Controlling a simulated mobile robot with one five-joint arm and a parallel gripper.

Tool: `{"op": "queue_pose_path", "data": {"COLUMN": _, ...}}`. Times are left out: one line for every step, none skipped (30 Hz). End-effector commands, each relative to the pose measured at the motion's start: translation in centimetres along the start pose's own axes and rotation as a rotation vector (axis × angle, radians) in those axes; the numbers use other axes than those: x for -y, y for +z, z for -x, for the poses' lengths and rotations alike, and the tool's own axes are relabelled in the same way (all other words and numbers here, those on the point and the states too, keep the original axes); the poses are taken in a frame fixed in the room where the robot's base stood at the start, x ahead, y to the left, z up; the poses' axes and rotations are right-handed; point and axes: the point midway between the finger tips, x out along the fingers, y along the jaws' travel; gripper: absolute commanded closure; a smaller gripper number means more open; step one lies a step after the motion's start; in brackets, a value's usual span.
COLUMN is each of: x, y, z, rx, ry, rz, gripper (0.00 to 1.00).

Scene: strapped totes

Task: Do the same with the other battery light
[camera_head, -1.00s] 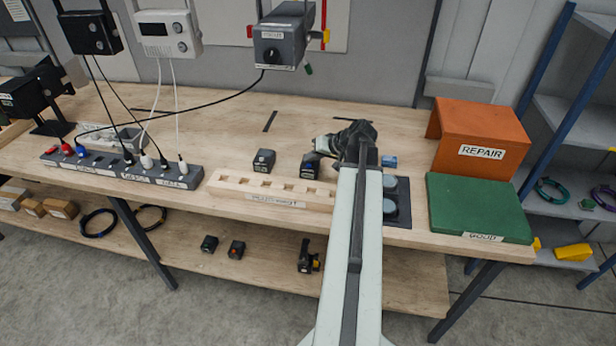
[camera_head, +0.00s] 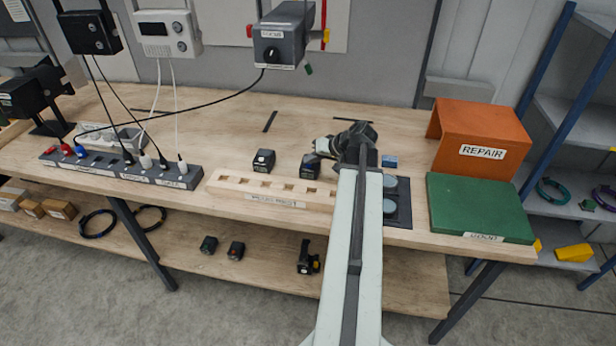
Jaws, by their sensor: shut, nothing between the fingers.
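Two dark battery blocks stand on the wooden bench behind the slotted wooden rack. One battery (camera_head: 264,161) has a grey-black body with a pale label. The other battery (camera_head: 310,168) is black with a bluish top and a small label. My gripper (camera_head: 314,155) is shut and empty, just above and behind the right battery's top; I cannot tell whether it touches. My arm comes in from the front and covers part of the bench right of that battery. Any light on the batteries is too small to make out.
The slotted rack (camera_head: 270,192) lies in front of the batteries. A dark plate with round grey pads (camera_head: 390,206), a green board (camera_head: 478,208) and the orange REPAIR box (camera_head: 482,137) are at the right. A power strip (camera_head: 120,170) lies left.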

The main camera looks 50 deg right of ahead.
Motion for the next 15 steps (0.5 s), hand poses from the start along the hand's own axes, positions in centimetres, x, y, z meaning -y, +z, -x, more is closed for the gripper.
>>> {"op": "queue_pose_path", "data": {"x": 0.24, "y": -0.25, "z": 0.35, "rx": 0.000, "ry": 0.000, "rz": 0.000, "gripper": 1.00}}
{"op": "queue_pose_path", "data": {"x": 0.33, "y": -0.34, "z": 0.47, "rx": 0.000, "ry": 0.000, "rz": 0.000, "gripper": 1.00}}
{"op": "queue_pose_path", "data": {"x": 0.41, "y": -0.43, "z": 0.59, "rx": 0.000, "ry": 0.000, "rz": 0.000, "gripper": 1.00}}
{"op": "queue_pose_path", "data": {"x": 0.44, "y": -0.46, "z": 0.63, "rx": 0.000, "ry": 0.000, "rz": 0.000, "gripper": 1.00}}
{"op": "queue_pose_path", "data": {"x": 0.43, "y": -0.45, "z": 0.62, "rx": 0.000, "ry": 0.000, "rz": 0.000, "gripper": 1.00}}
{"op": "queue_pose_path", "data": {"x": 0.39, "y": -0.41, "z": 0.57, "rx": 0.000, "ry": 0.000, "rz": 0.000, "gripper": 1.00}}
{"op": "queue_pose_path", "data": {"x": 0.36, "y": -0.39, "z": 0.53, "rx": 0.000, "ry": 0.000, "rz": 0.000, "gripper": 1.00}}
{"op": "queue_pose_path", "data": {"x": 0.35, "y": -0.38, "z": 0.52, "rx": 0.000, "ry": 0.000, "rz": 0.000, "gripper": 1.00}}
{"op": "queue_pose_path", "data": {"x": 0.35, "y": -0.38, "z": 0.52, "rx": 0.000, "ry": 0.000, "rz": 0.000, "gripper": 1.00}}
{"op": "queue_pose_path", "data": {"x": 0.35, "y": -0.38, "z": 0.52, "rx": 0.000, "ry": 0.000, "rz": 0.000, "gripper": 1.00}}
{"op": "queue_pose_path", "data": {"x": 0.36, "y": -0.39, "z": 0.54, "rx": 0.000, "ry": 0.000, "rz": 0.000, "gripper": 1.00}}
{"op": "queue_pose_path", "data": {"x": 0.42, "y": -0.46, "z": 0.63, "rx": 0.000, "ry": 0.000, "rz": 0.000, "gripper": 1.00}}
{"op": "queue_pose_path", "data": {"x": 0.51, "y": -0.54, "z": 0.74, "rx": 0.000, "ry": 0.000, "rz": 0.000, "gripper": 1.00}}
{"op": "queue_pose_path", "data": {"x": 0.62, "y": -0.66, "z": 0.90, "rx": 0.000, "ry": 0.000, "rz": 0.000, "gripper": 1.00}}
{"op": "queue_pose_path", "data": {"x": 0.83, "y": -0.86, "z": 1.18, "rx": 0.000, "ry": 0.000, "rz": 0.000, "gripper": 1.00}}
